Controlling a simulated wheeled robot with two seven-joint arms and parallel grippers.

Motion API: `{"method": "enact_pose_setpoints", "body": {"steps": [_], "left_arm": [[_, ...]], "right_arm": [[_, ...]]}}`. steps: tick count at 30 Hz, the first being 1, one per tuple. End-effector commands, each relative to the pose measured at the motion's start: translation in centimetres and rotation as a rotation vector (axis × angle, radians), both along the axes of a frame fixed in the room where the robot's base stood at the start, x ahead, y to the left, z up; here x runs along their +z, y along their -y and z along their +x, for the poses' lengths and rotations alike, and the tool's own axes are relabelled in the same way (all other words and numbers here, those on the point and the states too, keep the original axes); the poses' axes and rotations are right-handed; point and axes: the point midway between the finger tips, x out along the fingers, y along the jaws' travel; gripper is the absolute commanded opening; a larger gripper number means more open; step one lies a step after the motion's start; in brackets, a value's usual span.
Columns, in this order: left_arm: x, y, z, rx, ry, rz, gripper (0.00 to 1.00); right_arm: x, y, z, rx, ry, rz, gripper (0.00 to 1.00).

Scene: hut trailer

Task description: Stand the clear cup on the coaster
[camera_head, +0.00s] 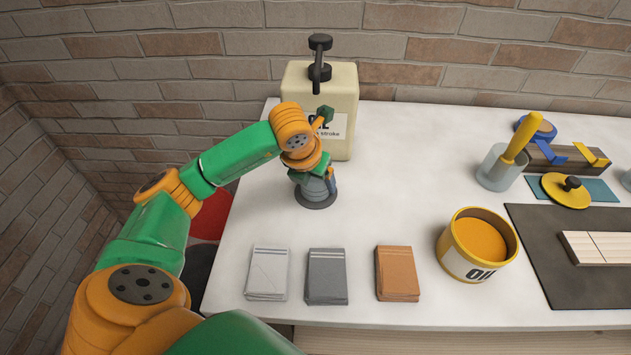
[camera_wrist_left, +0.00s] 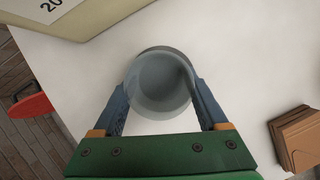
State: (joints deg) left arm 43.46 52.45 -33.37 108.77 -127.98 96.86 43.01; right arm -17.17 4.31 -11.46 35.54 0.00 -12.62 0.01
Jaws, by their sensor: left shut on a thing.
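My left gripper (camera_head: 322,183) is shut on the clear cup (camera_head: 311,188), near the front of the oil can. In the left wrist view the cup (camera_wrist_left: 162,85) is a round, see-through grey shape between the two fingers of the left gripper (camera_wrist_left: 162,105). A dark grey round disc (camera_head: 316,204), which looks like the coaster, shows directly under the cup on the white bench. I cannot tell whether the cup's base touches it. The cup looks about upright. The gripper hides part of the cup, and the cup hides most of the disc. My right gripper is not in view.
A cream oil can (camera_head: 345,95) stands close behind the cup. Sandpaper stacks in light grey (camera_head: 267,274), dark grey (camera_head: 327,277) and brown (camera_head: 397,274) lie in front. A yellow oil tin (camera_head: 477,246) and a clear pot (camera_head: 496,168) with a yellow-handled tool stand right. The bench (camera_head: 405,190) between is clear.

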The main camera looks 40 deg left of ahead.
Motion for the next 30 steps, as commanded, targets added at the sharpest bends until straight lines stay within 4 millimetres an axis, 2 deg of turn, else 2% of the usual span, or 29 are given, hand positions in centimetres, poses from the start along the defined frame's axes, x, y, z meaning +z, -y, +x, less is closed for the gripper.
{"method": "enact_pose_setpoints", "body": {"steps": [2,3,6,15,20,21,26,30], "left_arm": [[-0.3,0.0,0.0,0.000,0.000,0.000,0.18],[-0.3,0.0,0.0,0.000,0.000,0.000,0.79],[-0.2,0.0,0.0,0.000,0.000,0.000,1.00],[0.4,0.1,-0.1,0.000,0.002,-0.001,1.00],[3.1,0.2,-1.1,-0.002,0.007,0.002,1.00],[2.5,0.3,-2.1,-0.003,0.003,0.002,1.00],[2.2,0.9,-5.9,-0.003,0.002,0.005,1.00],[2.1,1.6,-10.5,-0.002,0.003,0.009,1.00]], "right_arm": [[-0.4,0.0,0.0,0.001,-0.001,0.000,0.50],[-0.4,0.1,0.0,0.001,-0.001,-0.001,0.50],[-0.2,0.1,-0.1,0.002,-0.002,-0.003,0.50],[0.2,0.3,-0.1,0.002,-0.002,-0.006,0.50],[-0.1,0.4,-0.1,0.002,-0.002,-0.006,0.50],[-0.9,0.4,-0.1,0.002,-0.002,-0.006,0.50],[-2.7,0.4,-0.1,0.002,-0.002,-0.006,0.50],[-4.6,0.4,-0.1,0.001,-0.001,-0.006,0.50]]}}
